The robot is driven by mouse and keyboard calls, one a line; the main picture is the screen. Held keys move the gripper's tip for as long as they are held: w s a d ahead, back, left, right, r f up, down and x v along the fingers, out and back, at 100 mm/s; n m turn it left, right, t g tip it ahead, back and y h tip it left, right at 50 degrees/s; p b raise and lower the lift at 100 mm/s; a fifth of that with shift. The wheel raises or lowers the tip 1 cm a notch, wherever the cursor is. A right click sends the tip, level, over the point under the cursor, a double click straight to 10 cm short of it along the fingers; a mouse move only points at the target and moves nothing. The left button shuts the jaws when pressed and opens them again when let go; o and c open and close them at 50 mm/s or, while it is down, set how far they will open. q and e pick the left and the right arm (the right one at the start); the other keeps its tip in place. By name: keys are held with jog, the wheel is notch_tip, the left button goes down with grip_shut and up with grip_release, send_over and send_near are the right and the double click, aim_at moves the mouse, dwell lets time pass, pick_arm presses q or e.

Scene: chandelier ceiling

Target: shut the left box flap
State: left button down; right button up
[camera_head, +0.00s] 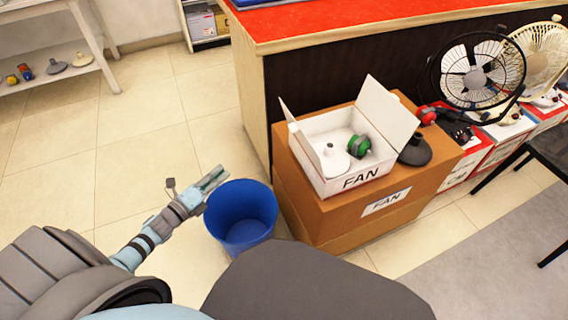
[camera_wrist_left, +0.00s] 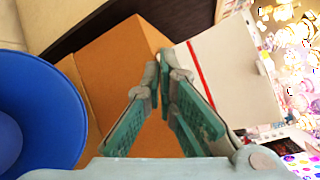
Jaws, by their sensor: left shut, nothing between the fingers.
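The white box (camera_head: 322,187) marked FAN sits open on top of a brown carton. Its left flap (camera_head: 288,113) stands up, seen nearly edge-on, and its large right flap (camera_head: 388,110) stands up and leans outward. Inside are a white conical base (camera_head: 335,160) and a green-and-black round part (camera_head: 359,146). My left gripper (camera_head: 218,176) is left of the box, apart from it, by the blue bin's rim. In the left wrist view my left gripper (camera_wrist_left: 164,58) is shut and empty, with a white panel with a red line (camera_wrist_left: 235,70) beyond it. My right gripper is not in view.
The blue bin (camera_head: 243,212) stands on the floor between my left gripper and the brown carton (camera_head: 316,225). A dark conical base (camera_head: 415,151) stands on the carton, right of the box. The red-topped counter (camera_head: 340,22) is behind. Fans (camera_head: 476,76) stand at the right.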

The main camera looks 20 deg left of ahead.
pick_arm(q)
jog(key=w+d+r+m+g+h+b, duration=0.1)
jog(key=d+r+m+h+b, duration=0.2)
jog(key=r+m+h, duration=0.5)
jog(key=d+r+m+h+b, duration=0.1)
jog(key=d+m+h+b, duration=0.15)
jog(key=m, duration=0.85)
jog(key=x, duration=1.4)
jog(key=shift+s+d+r, duration=0.2)
jog(key=shift+s+d, duration=0.05)
jog(key=shift+s, duration=0.1)
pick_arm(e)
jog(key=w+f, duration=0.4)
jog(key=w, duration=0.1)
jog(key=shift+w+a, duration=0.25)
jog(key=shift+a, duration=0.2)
pick_arm(q)
jog(key=shift+h, duration=0.25)
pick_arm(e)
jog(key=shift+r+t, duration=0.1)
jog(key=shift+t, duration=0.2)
